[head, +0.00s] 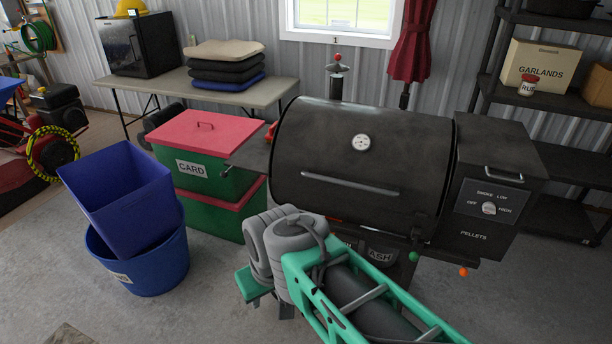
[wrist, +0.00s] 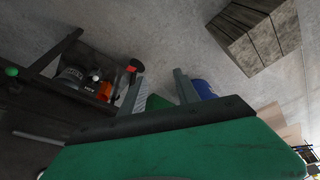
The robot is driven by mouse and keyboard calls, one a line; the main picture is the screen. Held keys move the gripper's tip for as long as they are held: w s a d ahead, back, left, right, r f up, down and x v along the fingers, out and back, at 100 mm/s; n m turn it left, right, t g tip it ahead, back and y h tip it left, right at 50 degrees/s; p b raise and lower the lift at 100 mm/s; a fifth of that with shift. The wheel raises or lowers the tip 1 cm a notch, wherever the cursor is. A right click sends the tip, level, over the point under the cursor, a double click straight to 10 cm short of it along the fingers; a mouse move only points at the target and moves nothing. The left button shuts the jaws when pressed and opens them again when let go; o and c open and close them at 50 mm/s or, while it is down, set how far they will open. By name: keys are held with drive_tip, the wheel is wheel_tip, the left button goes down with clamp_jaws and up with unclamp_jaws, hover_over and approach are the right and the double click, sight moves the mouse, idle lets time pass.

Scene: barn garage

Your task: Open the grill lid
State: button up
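The black grill (head: 365,160) stands right of centre in the head view with its rounded lid (head: 310,135) down. The lid has a round gauge (head: 361,142) and a pale bar handle (head: 350,182) low on its front. The handle also seems to show at the lower left of the wrist view (wrist: 38,137). My gripper (wrist: 158,88) has its two fingers spread apart with nothing held between them. In the head view my arm reaches in front of the grill, left of and below the handle, apart from it. The fingertips are not clearly visible there.
A pellet hopper (head: 490,195) with a dial adjoins the grill's right side. Red-lidded green boxes (head: 205,150) and blue bins (head: 125,205) stand left. A table (head: 240,93) with cushions is behind. Shelving (head: 550,150) is at right. A wooden crate (wrist: 250,35) lies on the floor.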

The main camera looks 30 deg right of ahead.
drive_tip(key=w+d+f+n+t+y+b, duration=0.1)
drive_tip(key=w+d+f+n+t, duration=0.15)
drive_tip(key=w+d+n, duration=0.55)
drive_tip(key=w+d+f+n+t+y+b, duration=0.1)
drive_tip(key=w+d+f+n+t+b, duration=0.2)
drive_tip(key=w, duration=0.9)
drive_tip(key=n+t+h, duration=0.4)
drive_tip(key=t, duration=0.4)
approach(347, 185)
drive_tip(key=w, duration=0.4)
drive_tip(key=shift+w+d+g, duration=0.25)
drive_tip(key=shift+w+d, duration=0.05)
drive_tip(key=shift+d, duration=0.05)
drive_tip(key=w, duration=0.2)
drive_tip(key=w+p, duration=0.1)
drive_tip(key=w, duration=0.1)
drive_tip(key=w+f, duration=0.1)
drive_tip(key=w, duration=0.2)
drive_tip(key=shift+d+p, duration=0.3)
drive_tip(key=shift+s, duration=0.1)
